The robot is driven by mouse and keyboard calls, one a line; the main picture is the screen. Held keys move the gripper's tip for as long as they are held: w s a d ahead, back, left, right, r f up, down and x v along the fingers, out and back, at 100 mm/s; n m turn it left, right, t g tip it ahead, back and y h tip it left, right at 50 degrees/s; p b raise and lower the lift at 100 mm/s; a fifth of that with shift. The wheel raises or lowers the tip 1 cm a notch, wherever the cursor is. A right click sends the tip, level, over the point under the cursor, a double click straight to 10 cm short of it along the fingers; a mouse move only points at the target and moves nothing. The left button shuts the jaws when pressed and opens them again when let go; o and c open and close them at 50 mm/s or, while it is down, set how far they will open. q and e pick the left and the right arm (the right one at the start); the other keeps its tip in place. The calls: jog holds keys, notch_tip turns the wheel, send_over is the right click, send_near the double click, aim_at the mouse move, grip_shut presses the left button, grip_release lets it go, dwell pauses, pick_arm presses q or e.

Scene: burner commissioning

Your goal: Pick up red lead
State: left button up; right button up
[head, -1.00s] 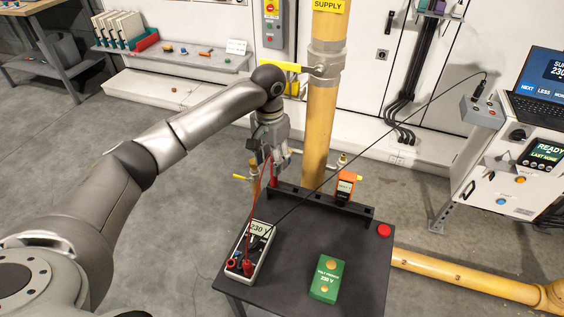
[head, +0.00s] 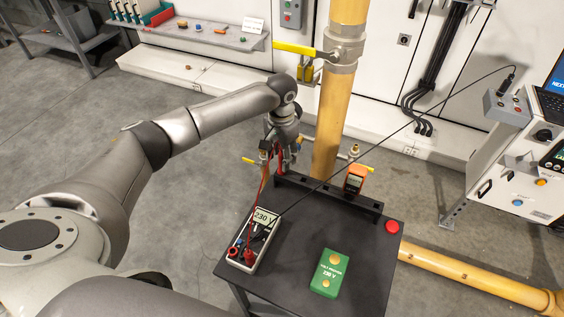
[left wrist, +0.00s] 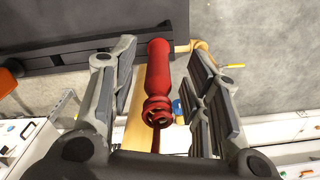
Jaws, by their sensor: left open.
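The red lead's probe, a red handle with a ribbed collar, stands between the two fingers in the left wrist view (left wrist: 159,75). My left gripper (left wrist: 160,72) is open, with a finger on each side of the handle and gaps visible. In the head view my left gripper (head: 281,158) is low at the left end of the black rack (head: 318,197), and mostly hides the probe. The lead's red cable (head: 263,192) runs down to the multimeter (head: 254,240), which reads 230 V. My right gripper is not in view.
A green 230 V box (head: 329,273) and a red button (head: 392,227) are on the dark table (head: 300,235). An orange device (head: 355,179) sits at the rack. A yellow pipe (head: 336,110) rises just behind. A black cable crosses above the table.

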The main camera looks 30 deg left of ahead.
pick_arm(q)
jog(key=shift+d+f, duration=0.1)
jog(key=shift+f, duration=0.75)
grip_shut()
jog(key=shift+r, duration=0.25)
